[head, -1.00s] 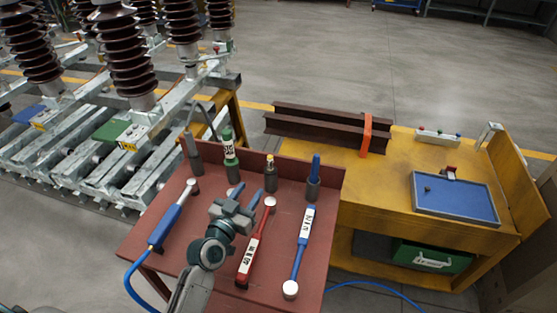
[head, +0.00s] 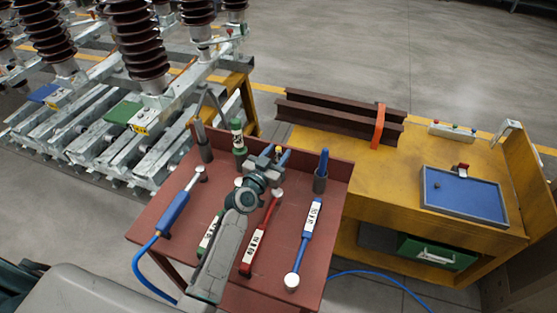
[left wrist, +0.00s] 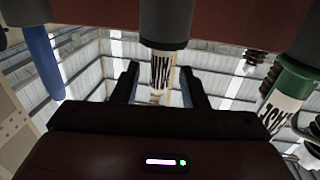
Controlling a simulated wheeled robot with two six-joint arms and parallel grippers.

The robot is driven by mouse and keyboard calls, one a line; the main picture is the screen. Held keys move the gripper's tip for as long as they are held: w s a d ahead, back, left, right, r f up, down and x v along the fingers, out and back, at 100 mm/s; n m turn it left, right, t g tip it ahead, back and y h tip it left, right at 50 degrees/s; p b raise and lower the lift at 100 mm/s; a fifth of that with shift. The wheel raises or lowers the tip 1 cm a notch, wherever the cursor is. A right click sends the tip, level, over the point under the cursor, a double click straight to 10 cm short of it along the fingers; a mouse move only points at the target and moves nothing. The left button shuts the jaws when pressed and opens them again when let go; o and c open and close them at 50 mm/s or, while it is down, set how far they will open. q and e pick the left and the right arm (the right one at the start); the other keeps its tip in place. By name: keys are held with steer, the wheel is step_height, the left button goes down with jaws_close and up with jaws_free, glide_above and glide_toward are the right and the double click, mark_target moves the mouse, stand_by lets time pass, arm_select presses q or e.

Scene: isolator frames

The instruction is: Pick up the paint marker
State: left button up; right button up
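The paint marker, with a yellow tip (head: 278,149) and a pale lettered label, stands in a dark holder at the back of the red cart top. In the left wrist view, which is upside down, its label (left wrist: 162,70) shows below the dark holder (left wrist: 165,22). My left gripper (head: 276,157) is open at the marker, largely hiding it and its holder in the head view. In the left wrist view the two fingers (left wrist: 159,88) appear on either side of the marker, with gaps at both sides. Whether the marker is fully between the fingertips is unclear. My right gripper is not in view.
A green labelled cylinder (head: 238,138) stands left of the marker, and a blue-handled tool (head: 322,165) in a holder stands right. A yellow bench (head: 400,165) stands right.

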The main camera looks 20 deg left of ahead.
arm_select(q)
steer(key=shift+w+d, duration=0.1)
steer(key=shift+w, duration=0.5)
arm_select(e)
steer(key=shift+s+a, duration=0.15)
arm_select(q)
steer(key=shift+s, duration=0.1)
jaws_close()
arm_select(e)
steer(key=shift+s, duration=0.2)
